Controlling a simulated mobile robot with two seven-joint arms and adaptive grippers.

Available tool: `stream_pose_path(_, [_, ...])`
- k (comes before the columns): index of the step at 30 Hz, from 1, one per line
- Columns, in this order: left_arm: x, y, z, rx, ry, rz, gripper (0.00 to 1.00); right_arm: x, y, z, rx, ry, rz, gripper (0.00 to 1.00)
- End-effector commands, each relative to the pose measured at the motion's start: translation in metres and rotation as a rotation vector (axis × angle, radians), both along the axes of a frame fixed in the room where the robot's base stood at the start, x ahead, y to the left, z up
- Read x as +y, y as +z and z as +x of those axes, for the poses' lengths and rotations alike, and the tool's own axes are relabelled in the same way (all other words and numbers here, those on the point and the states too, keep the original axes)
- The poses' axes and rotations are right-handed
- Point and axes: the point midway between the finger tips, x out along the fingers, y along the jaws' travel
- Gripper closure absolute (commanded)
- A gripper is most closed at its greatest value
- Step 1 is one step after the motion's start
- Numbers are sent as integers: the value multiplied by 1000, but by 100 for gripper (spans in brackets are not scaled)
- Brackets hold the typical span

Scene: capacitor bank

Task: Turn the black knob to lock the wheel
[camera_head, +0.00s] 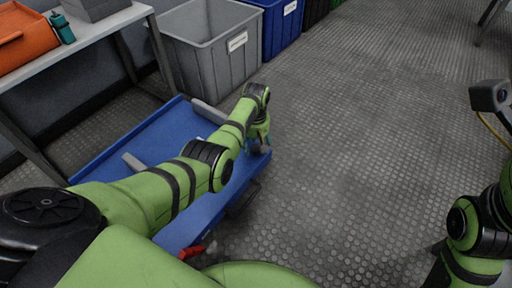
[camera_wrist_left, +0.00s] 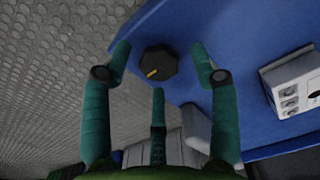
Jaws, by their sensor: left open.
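The black knob (camera_wrist_left: 158,63) has a yellow mark and sits near the edge of the blue cart top (camera_wrist_left: 235,25). In the left wrist view my left gripper (camera_wrist_left: 160,70) is open, with teal fingers on both sides of the knob and a third finger below it. I cannot tell whether any finger touches the knob. In the head view the blue cart (camera_head: 130,145) lies under my left arm, and my left gripper (camera_head: 260,138) is at its right corner, where the knob is mostly hidden. The wheel cannot be made out. My right gripper is not visible.
A white box with round sockets (camera_wrist_left: 295,83) stands on the cart near the knob. A red handle (camera_head: 192,251) is at the cart's near edge. A grey bin (camera_head: 215,55) and a blue bin (camera_head: 285,25) stand behind. A table (camera_head: 85,35) is at left.

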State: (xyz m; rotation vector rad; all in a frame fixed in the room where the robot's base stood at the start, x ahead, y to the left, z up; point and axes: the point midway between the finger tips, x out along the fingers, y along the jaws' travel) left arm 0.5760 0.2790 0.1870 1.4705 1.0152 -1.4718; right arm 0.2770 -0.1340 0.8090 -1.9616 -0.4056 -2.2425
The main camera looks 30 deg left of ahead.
Motion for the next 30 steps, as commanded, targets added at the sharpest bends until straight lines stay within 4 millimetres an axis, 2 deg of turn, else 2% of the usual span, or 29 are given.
stream_pose_path(8, [0, -1, 0, 0, 0, 1, 39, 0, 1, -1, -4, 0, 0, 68])
stream_pose_path(11, [0, -1, 0, 0, 0, 1, 75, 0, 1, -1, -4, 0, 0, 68])
stream_pose_path(12, [0, -1, 0, 0, 0, 1, 91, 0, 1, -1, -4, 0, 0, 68])
stream_pose_path(13, [0, -1, 0, 0, 0, 1, 95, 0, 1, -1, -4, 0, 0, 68])
stream_pose_path(23, [1, 0, 0, -1, -20, 3, 95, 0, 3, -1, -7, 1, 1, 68])
stream_pose_path(30, [2, 1, 0, 0, -132, 4, 95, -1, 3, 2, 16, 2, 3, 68])
